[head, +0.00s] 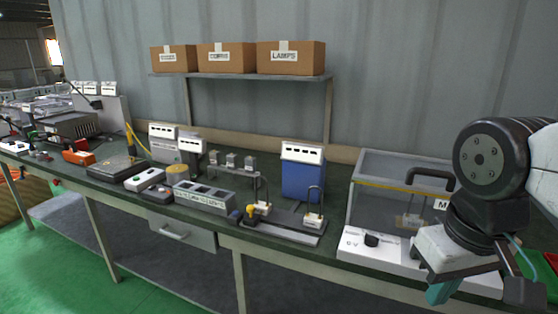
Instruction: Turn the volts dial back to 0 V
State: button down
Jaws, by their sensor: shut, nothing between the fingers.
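A black dial (372,240) sits on the white sloping front panel (357,254) of a unit at the right of the bench. A "0 V" marking is to its left; I cannot make out the dial's pointer. My gripper (439,293) hangs at the lower right, with teal fingertips pointing down. It appears shut and empty. In the picture it is right of and below the dial, apart from it. My arm and gripper cover the right part of the panel and any markings there.
A clear case (385,172) with a black handle (430,176) stands behind the panel. Cardboard boxes (226,57) sit on a shelf above.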

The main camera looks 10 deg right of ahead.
aim_at(371, 241)
jog(key=z, duration=0.7)
jog(key=k, duration=0.35)
jog(key=u, duration=0.5)
jog(key=i, duration=0.8)
jog(key=z, duration=0.25)
